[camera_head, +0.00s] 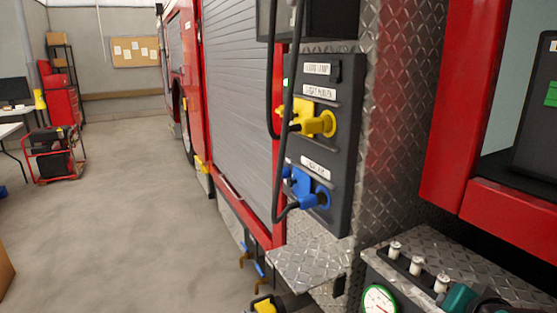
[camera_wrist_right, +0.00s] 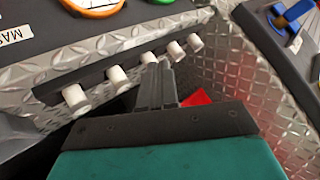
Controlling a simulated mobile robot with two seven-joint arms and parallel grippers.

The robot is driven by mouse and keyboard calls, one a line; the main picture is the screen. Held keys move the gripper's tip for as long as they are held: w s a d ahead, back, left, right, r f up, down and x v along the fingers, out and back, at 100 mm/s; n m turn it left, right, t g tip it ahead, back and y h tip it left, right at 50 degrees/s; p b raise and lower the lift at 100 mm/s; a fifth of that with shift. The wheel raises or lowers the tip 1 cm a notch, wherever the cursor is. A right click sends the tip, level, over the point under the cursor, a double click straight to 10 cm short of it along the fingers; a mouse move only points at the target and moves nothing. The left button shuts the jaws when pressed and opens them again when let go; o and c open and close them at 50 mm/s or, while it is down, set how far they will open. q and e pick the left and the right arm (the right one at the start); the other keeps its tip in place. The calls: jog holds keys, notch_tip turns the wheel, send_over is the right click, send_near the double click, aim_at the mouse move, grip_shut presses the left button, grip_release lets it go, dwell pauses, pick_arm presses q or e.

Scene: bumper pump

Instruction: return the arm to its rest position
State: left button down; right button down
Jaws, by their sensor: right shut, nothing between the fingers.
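The same knobs (camera_head: 416,265) show in the head view just left of the gripper. Whether the fingers touch the panel cannot be told. My left gripper does not show.
The red fire truck (camera_head: 207,85) fills the right side. Yellow (camera_head: 305,117) and blue (camera_head: 308,188) connectors sit on a black panel with hanging cables. A green-rimmed gauge (camera_head: 379,300) is beside the knobs. Open grey floor (camera_head: 130,220) lies left, with a red-framed machine (camera_head: 55,155) beyond.

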jog(key=s+a+f+n+g, duration=0.2)
jog(key=s+a+f+n, duration=0.15)
jog(key=s, duration=0.45)
jog(key=s+a+f+n+g+y, duration=0.1)
jog(key=s+a+f+n+g, duration=0.25)
jog(key=s, duration=0.45)
jog(key=s+a+f+n+g, duration=0.2)
jog(key=s+a+f+n, duration=0.15)
jog(key=s, duration=0.45)
jog(key=w+a+f+t+y, duration=0.2)
jog(key=w+a+f+t, duration=0.1)
jog(key=w+f+t, duration=0.4)
notch_tip(320, 180, down, 2)
jog(key=shift+w+f+t, duration=0.1)
jog(key=shift+w+t, duration=0.25)
jog(key=shift+w, duration=0.05)
jog(key=shift+a+n, duration=0.1)
jog(key=shift+n, duration=0.15)
